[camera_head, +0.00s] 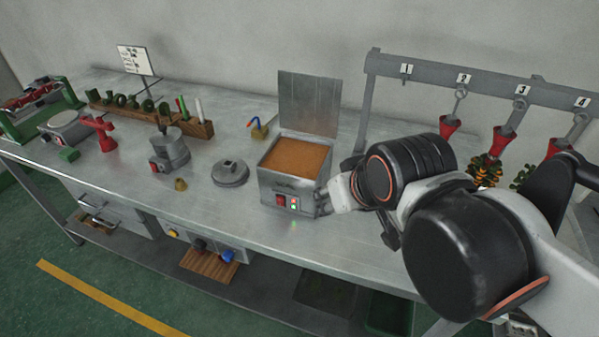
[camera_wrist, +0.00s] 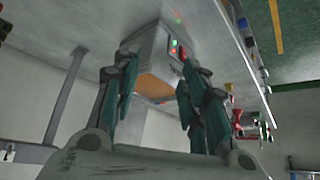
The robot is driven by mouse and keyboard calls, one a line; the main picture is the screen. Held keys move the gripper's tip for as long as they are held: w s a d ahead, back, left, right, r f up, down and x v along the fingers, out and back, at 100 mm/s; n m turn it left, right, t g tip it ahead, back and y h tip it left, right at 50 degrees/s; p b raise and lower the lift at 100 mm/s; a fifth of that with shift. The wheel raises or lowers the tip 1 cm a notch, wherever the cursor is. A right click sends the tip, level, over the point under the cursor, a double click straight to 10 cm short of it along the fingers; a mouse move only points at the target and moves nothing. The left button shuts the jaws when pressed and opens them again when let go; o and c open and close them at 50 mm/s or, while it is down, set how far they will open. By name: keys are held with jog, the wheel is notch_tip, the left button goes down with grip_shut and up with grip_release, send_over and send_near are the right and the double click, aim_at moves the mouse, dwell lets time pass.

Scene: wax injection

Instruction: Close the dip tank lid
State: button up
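The dip tank (camera_head: 275,188) is a grey metal box on the bench, filled with orange-brown wax. Its flat grey lid (camera_head: 308,103) stands upright at the back edge, so the tank is open. My gripper (camera_head: 322,203) is close to the tank's right side in the head view, mostly hidden behind my wrist. In the wrist view my gripper (camera_wrist: 158,68) is open, with its fingers apart and nothing held between them. The tank (camera_wrist: 153,48) shows beyond and between the fingers, its lit front buttons facing up-picture. Whether a finger touches the tank cannot be told.
A round grey lid-like disc (camera_head: 230,174) and a small pot (camera_head: 170,153) stand left of the tank. A rack (camera_head: 430,72) with numbered hooks and hanging red cups is at the right. The front bench strip is clear.

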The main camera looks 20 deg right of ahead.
jog(key=shift+r, duration=0.1)
grip_shut()
jog(key=w+d+r+m+g+h+p, duration=0.1)
jog(key=w+d+r+m+p, duration=0.2)
jog(key=w+r+p, duration=0.85)
jog(key=w+d+r+m+g+h+p, duration=0.1)
jog(key=w+d+r+m+h+p, duration=0.15)
jog(key=w+r+p, duration=0.95)
jog(key=w+d+f+m, duration=0.2)
jog(key=w+d+f, duration=0.1)
jog(key=w, duration=0.8)
jog(key=s+f+x, duration=0.1)
jog(key=x, duration=1)
jog(key=shift+g, duration=0.4)
jog(key=shift+s+a+r, duration=0.2)
jog(key=shift+s+a, duration=1.4)
jog(key=shift+s, duration=0.05)
